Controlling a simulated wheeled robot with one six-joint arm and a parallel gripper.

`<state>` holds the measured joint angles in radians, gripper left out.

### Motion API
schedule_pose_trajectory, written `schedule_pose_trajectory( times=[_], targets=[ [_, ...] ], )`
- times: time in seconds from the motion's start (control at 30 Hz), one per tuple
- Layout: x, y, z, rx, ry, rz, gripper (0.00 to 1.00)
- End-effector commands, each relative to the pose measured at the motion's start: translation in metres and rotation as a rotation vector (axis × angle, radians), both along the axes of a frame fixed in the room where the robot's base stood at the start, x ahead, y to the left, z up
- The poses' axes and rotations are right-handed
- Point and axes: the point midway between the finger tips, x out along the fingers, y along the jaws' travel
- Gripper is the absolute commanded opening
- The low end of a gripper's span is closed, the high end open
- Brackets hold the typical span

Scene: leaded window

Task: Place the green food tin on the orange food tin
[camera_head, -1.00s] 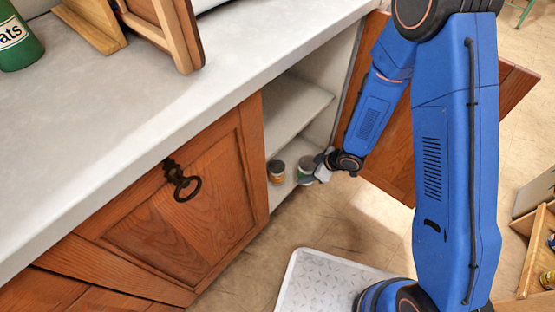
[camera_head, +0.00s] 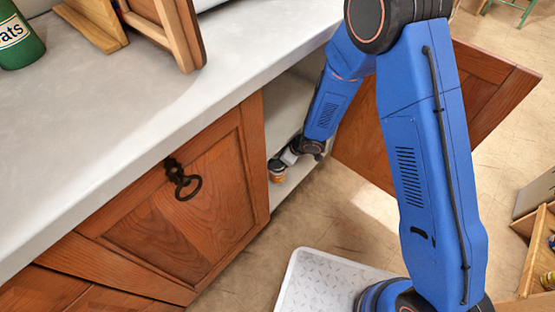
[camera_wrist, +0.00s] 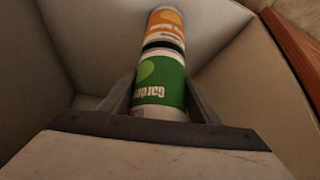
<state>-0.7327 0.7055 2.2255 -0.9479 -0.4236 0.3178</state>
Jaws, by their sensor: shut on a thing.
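The green food tin (camera_wrist: 160,84) is between the two fingers of my gripper (camera_wrist: 159,90) in the wrist view, and the gripper is shut on it. The orange food tin (camera_wrist: 166,22) shows just beyond it, in line with it, with a dark band between the two. I cannot tell whether the tins touch. In the head view the orange tin (camera_head: 277,178) stands on the cabinet's low shelf, with my gripper (camera_head: 281,160) right above it. The green tin cannot be made out clearly there.
The open cabinet has an upper shelf (camera_head: 290,108) above the tins and a swung-out wooden door (camera_head: 480,85) to the right of my forearm. A closed wooden door (camera_head: 190,215) is at left. The worktop (camera_head: 150,110) overhangs. Pale cabinet walls (camera_wrist: 60,50) surround the gripper.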

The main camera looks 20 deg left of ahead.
Motion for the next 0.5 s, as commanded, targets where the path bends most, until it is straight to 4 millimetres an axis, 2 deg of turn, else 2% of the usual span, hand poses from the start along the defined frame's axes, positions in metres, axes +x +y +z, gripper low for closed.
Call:
schedule_pose_trajectory(
  times=[0.1, 0.43, 0.47, 0.5],
  targets=[
    [-0.0003, -0.0011, -0.0066, -0.001, 0.001, -0.002, 0.19],
    [-0.0002, -0.0011, -0.0089, 0.000, 0.001, -0.002, 0.19],
    [-0.0003, -0.0014, -0.0091, -0.001, 0.001, -0.002, 0.61],
    [-0.0002, -0.0014, -0.0090, -0.001, 0.001, -0.001, 0.70]
  ],
)
